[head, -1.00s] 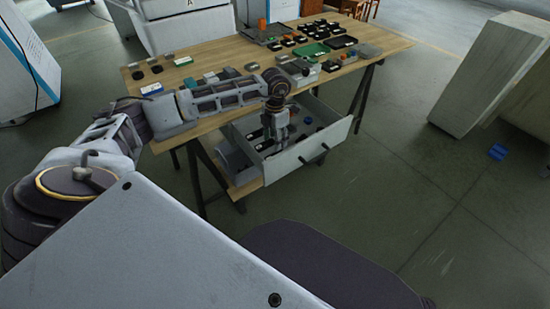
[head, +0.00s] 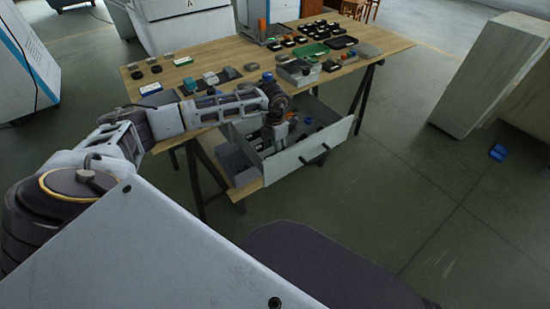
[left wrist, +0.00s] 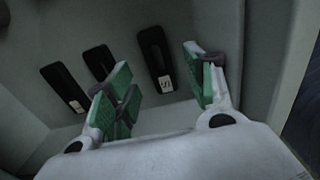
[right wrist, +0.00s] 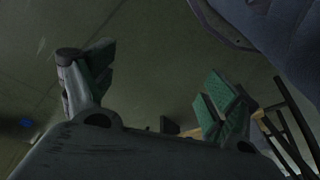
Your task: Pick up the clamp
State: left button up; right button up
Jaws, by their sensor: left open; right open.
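Several flat black pieces lie on the floor of the open drawer (head: 315,153) under the table. In the left wrist view, one black piece with a white label (left wrist: 156,62) lies between and beyond my open fingers. Two more, a labelled one (left wrist: 64,88) and a shorter one (left wrist: 98,62), lie to the left. I cannot tell which, if any, is the clamp. My left gripper (left wrist: 160,72) is open and empty, pointing down into the drawer; in the head view its arm partly hides the drawer's contents. My right gripper (right wrist: 157,68) is open and empty over the floor.
The wooden table (head: 215,137) carries several small boxes, a green tray (head: 310,50) and dark trays. The drawer's walls stand close around my left gripper. A pale cabinet (head: 485,75) stands at the right, and a blue item (head: 497,152) lies on the clear floor.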

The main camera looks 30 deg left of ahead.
pick_arm(q)
notch_tip(320, 180, down, 2)
jog(key=shift+f, duration=0.1)
jog(key=shift+f+b, duration=0.3)
jog(key=shift+f, duration=0.15)
pick_arm(e)
notch_tip(320, 180, up, 2)
jog(key=shift+w+a, duration=0.1)
jog(key=shift+a, duration=0.05)
pick_arm(q)
jog(key=shift+c, duration=0.4)
pick_arm(e)
jog(key=shift+f, duration=0.15)
pick_arm(q)
jog(key=c, duration=1)
grip_shut()
